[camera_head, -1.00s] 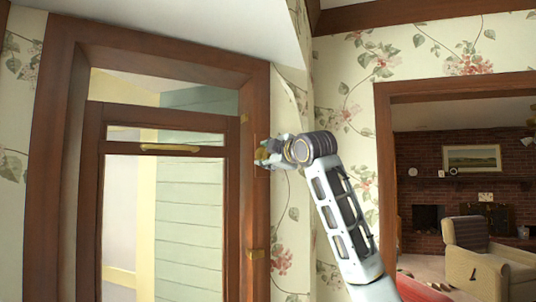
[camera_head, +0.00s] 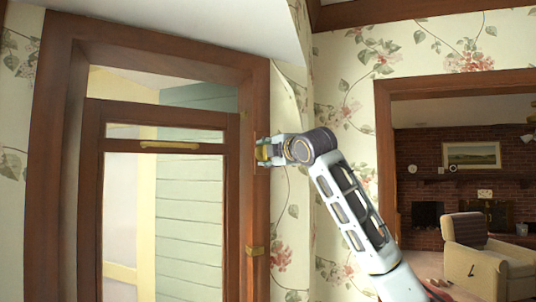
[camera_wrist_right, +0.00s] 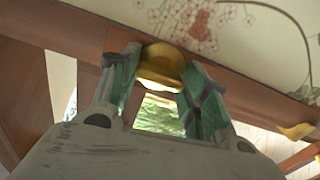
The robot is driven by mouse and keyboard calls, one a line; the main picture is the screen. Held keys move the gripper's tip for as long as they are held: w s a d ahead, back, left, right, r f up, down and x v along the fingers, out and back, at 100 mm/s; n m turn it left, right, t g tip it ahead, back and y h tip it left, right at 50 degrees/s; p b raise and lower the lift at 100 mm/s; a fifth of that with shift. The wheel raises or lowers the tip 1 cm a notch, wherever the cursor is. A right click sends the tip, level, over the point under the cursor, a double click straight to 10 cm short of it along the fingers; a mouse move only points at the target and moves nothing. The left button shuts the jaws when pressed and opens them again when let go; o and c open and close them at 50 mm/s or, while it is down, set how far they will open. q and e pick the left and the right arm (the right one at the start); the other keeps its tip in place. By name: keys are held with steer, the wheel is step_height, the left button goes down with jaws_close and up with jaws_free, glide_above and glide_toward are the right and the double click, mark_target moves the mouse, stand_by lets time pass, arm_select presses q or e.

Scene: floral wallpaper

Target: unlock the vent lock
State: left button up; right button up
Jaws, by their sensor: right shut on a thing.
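The vent lock, a rounded brass knob (camera_wrist_right: 162,62), sits on the brown wooden frame and fills the gap between the fingertips in the right wrist view. In the head view the brass lock (camera_head: 262,152) shows on the right post of the door frame, partly hidden by the fingers. My right gripper (camera_head: 268,150) is at the lock, level and pointing left. In the wrist view the green pads of my right gripper (camera_wrist_right: 160,82) stand on both sides of the knob, shut on it. My left gripper is out of view.
A wooden glazed panel (camera_head: 233,190) with a brass bar handle (camera_head: 169,146) stands left of the lock. A second brass fitting (camera_head: 255,250) sits lower on the post. Floral wallpaper (camera_head: 290,230) lies right, then a doorway to a room with an armchair (camera_head: 475,258).

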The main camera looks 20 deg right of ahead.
steer(key=shift+a+f, duration=0.1)
steer(key=shift+f, duration=0.1)
steer(key=o, duration=1)
steer(key=shift+r, duration=0.15)
steer(key=shift+s, duration=0.1)
steer(key=shift+s+d, duration=0.35)
steer(key=shift+s, duration=1.6)
steer(key=shift+s+d, duration=0.4)
steer(key=shift+s, duration=1.5)
steer(key=shift+s+d, duration=0.35)
steer(key=shift+s, duration=1.6)
